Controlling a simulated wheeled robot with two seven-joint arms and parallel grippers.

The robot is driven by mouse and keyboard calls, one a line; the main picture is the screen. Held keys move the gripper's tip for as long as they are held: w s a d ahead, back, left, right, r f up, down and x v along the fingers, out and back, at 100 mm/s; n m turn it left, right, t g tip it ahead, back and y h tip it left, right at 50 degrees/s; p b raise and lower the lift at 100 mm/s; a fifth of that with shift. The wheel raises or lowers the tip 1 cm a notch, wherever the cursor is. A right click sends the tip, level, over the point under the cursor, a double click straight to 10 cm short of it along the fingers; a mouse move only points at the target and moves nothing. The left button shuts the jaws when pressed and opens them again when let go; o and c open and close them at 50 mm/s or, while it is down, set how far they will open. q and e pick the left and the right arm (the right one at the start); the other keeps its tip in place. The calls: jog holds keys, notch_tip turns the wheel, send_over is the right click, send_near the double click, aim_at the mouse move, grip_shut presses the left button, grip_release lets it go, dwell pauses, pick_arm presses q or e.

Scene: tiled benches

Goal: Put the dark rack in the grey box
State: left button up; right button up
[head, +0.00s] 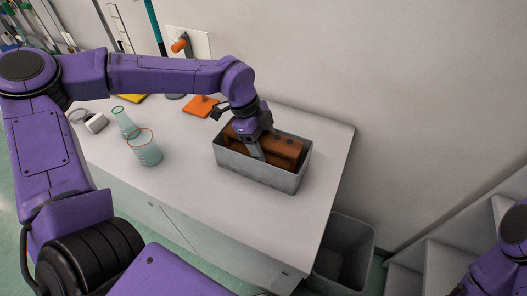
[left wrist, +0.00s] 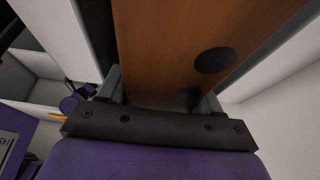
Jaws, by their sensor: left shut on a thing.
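The dark rack (head: 287,150) is a reddish-brown wooden block with dark round holes. In the head view it is inside the grey box (head: 262,176), lengthwise, its top near rim height. I cannot tell whether it rests on the box floor. My left gripper (head: 254,147) reaches down into the box and is shut on the rack near its left part. In the left wrist view the rack (left wrist: 180,45) fills the space between the two fingers (left wrist: 160,98), with a dark hole showing. My right gripper is out of view; only part of that arm shows at lower right.
The box stands on a white bench (head: 200,190) near its right end. Two glass vessels, a beaker (head: 147,152) and a flask (head: 126,125), stand left of it. An orange item (head: 201,106) lies behind. A grey bin (head: 345,250) stands on the floor beyond the bench edge.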

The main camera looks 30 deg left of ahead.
pick_arm(q)
jog(key=shift+w+f+p, duration=0.25)
jog(key=shift+w+p, duration=0.05)
jog(key=shift+w, duration=0.05)
jog(key=shift+s+f, duration=0.15)
jog(key=shift+s, duration=0.15)
jog(key=shift+w+f+b, duration=0.15)
jog(key=shift+f+b, duration=0.25)
jog(key=shift+b, duration=0.05)
jog(key=o, duration=1.2)
jog(key=shift+r, duration=0.1)
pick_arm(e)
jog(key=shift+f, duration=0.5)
